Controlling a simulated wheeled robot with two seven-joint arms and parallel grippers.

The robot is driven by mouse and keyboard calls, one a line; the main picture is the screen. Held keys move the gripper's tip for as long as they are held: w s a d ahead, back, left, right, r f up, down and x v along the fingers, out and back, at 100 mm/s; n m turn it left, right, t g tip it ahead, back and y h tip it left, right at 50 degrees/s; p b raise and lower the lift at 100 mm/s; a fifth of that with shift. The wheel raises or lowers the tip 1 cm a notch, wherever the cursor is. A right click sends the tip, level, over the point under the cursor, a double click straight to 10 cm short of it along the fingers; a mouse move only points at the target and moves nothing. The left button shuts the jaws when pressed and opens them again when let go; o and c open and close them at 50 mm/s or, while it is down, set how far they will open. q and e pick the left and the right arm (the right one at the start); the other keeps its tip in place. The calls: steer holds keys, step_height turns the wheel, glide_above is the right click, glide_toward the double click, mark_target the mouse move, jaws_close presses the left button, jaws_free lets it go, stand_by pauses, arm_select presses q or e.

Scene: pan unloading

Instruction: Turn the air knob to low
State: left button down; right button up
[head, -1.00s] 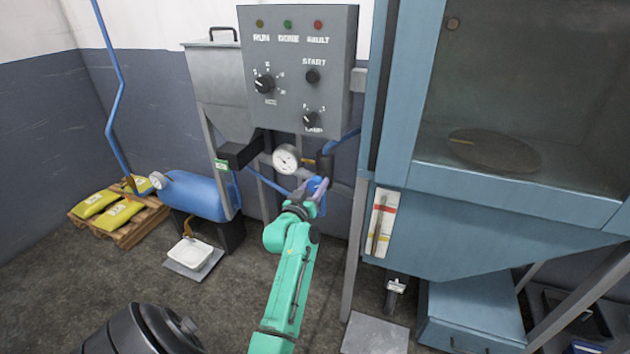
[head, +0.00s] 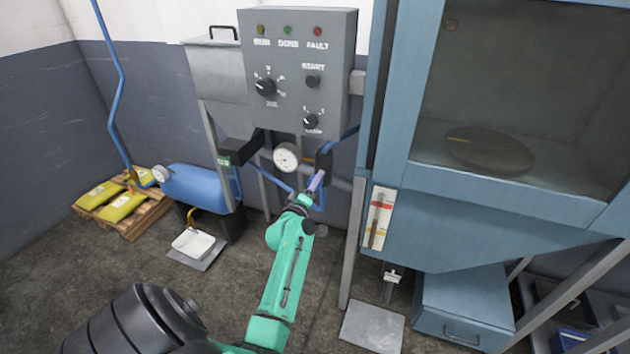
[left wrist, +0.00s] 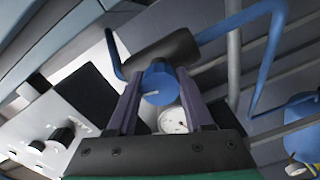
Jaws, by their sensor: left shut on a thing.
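The blue air knob (left wrist: 157,82) sits under a dark regulator body (left wrist: 165,52) in the left wrist view. My left gripper (left wrist: 160,92) has a purple-grey finger on each side of the knob and is shut on it. A short pale mark shows on the knob's face. A white round gauge (left wrist: 172,120) is close by the knob and also shows in the head view (head: 286,158). In the head view my left gripper (head: 316,182), on the green arm, is below the regulator and hides most of the knob. My right gripper is not in view.
A grey control panel (head: 340,60) with knobs and lamps is above the gripper. A blue cabinet (head: 450,225) stands at right. A blue tank (head: 195,190) and yellow sacks (head: 110,200) are at left. Blue pipes run around the regulator.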

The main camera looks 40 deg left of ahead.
arm_select(q)
steer(key=shift+n, duration=1.1)
steer(key=shift+p, duration=0.3)
steer(key=shift+c, duration=1.5)
jaws_free()
steer(key=shift+s+d, duration=0.1)
steer(key=shift+s, duration=0.2)
steer(key=p+v, duration=0.2)
steer(key=v, duration=1.2)
